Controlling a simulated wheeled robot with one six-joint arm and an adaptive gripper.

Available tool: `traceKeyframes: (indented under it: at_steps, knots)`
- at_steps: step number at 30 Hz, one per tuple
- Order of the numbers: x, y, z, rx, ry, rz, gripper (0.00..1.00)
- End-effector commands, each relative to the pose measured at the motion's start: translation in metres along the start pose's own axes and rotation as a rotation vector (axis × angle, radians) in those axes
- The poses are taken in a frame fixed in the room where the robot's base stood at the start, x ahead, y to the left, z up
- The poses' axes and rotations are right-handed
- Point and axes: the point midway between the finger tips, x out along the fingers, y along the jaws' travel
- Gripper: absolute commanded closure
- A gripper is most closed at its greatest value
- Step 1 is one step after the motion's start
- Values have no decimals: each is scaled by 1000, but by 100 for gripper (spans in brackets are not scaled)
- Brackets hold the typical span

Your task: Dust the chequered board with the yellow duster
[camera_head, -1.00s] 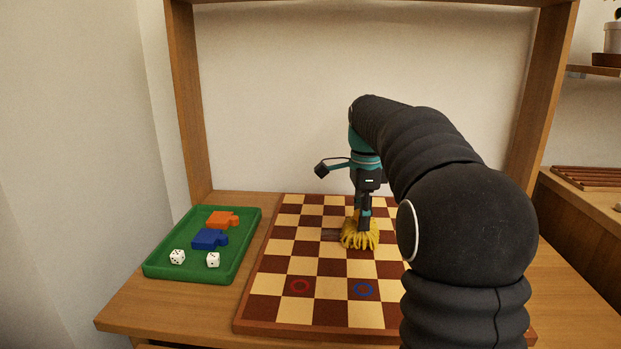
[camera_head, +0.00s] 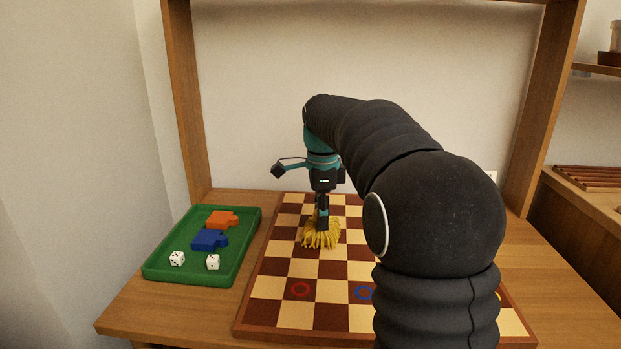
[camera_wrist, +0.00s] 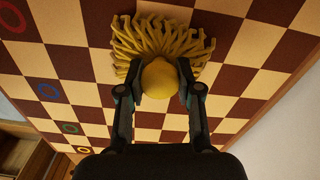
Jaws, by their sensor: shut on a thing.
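The yellow duster (camera_head: 321,233) has a fringe of yellow strands that meets the chequered board (camera_head: 299,314) left of its middle, toward the back. My gripper (camera_head: 322,211) is above the duster and shut on it. In the wrist view, my gripper's fingers (camera_wrist: 158,92) close on both sides of the duster's rounded yellow handle (camera_wrist: 160,78), with the strands (camera_wrist: 160,40) spread out beyond it. The chequered board also fills much of the wrist view (camera_wrist: 70,62). My arm hides the board's right part in the head view.
A green tray (camera_head: 160,271) left of the board holds an orange piece (camera_head: 222,219), a blue piece (camera_head: 209,240) and two white dice (camera_head: 177,258). Red (camera_head: 300,289) and blue (camera_head: 363,292) rings mark the board's front. Wooden posts (camera_head: 188,110) stand at the back.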

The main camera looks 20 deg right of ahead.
Motion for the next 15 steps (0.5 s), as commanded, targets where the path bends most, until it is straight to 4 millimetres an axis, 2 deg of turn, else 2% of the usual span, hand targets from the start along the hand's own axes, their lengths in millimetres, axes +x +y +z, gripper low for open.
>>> traceKeyframes:
  at_steps: [5,7,9,15]
  knots:
    - [-1,1,12,6,0,1,93]
    - [-9,1,11,8,0,1,93]
    - [-27,1,11,9,-1,-3,93]
    - [-40,1,9,11,0,0,93]
